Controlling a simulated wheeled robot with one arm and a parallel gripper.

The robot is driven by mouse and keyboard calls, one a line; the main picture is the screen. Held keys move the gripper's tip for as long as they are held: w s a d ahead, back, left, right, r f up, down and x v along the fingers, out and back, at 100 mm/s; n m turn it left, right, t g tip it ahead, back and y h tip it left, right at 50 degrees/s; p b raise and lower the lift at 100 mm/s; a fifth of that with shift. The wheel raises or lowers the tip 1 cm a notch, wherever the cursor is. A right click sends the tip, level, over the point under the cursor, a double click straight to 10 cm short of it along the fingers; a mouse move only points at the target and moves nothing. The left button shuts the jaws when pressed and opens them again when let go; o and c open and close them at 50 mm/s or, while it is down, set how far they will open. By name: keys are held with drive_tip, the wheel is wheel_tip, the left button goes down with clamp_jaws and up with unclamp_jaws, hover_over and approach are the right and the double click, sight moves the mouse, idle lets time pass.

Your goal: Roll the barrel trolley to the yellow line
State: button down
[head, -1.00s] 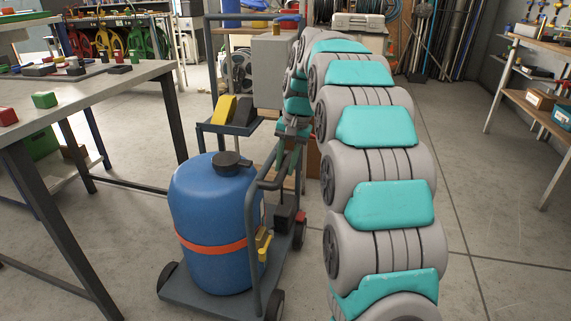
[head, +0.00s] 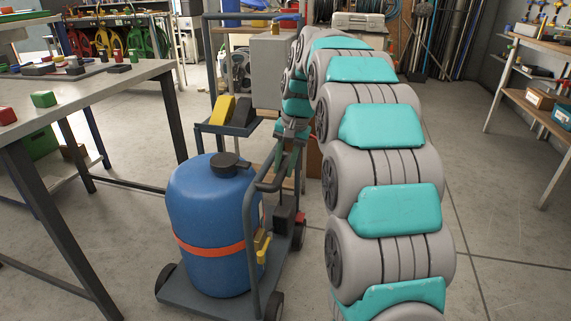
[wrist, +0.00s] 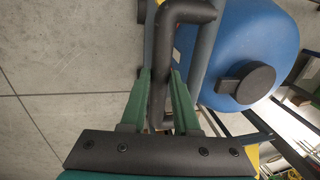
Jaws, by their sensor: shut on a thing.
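The barrel trolley (head: 205,298) stands at the lower middle of the head view, a dark grey flat base on wheels with an upright tube frame. It carries an upright blue barrel (head: 210,212) with an orange strap and black cap; the barrel (wrist: 245,50) also shows in the wrist view. My gripper (wrist: 160,105) has its green fingers on either side of the trolley's dark handle (wrist: 161,70), shut on it. In the head view the handle (head: 268,186) is by the end of my arm, and the fingers are partly hidden. No yellow line can be made out on the floor.
A grey workbench (head: 135,80) with dark legs stands close left of the trolley. A grey post with a tray (head: 228,127) holding yellow and black blocks stands behind the barrel. Wooden shelves (head: 540,105) are at the far right. Open concrete floor (head: 470,160) lies right of my arm.

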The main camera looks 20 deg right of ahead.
drive_tip(key=s+a, duration=0.8)
drive_tip(key=s, duration=0.4)
drive_tip(key=s+a+b, duration=0.1)
drive_tip(key=s+a, duration=0.7)
drive_tip(key=s, duration=0.4)
drive_tip(key=c, duration=0.7)
unclamp_jaws()
drive_tip(key=shift+o, duration=0.2)
drive_tip(key=shift+r, duration=0.1)
wheel_tip(320, 180, up, 8)
drive_tip(key=d, duration=0.1)
drive_tip(key=shift+s+f, duration=0.25)
drive_tip(key=shift+s, duration=0.15)
drive_tip(key=shift+d, duration=0.1)
drive_tip(key=s+d+f+n+g+h+p, duration=0.1)
drive_tip(key=s+d+f+n, duration=0.2)
drive_tip(key=s+f, duration=0.4)
drive_tip(key=s+d+f+n+g+p, duration=0.1)
drive_tip(key=s+d+f+n+g, duration=0.1)
drive_tip(key=s+d+f, duration=0.3)
drive_tip(key=s+f+n, duration=0.1)
drive_tip(key=s+f, duration=0.2)
drive_tip(key=s, duration=0.2)
drive_tip(key=shift+n+h, duration=0.4)
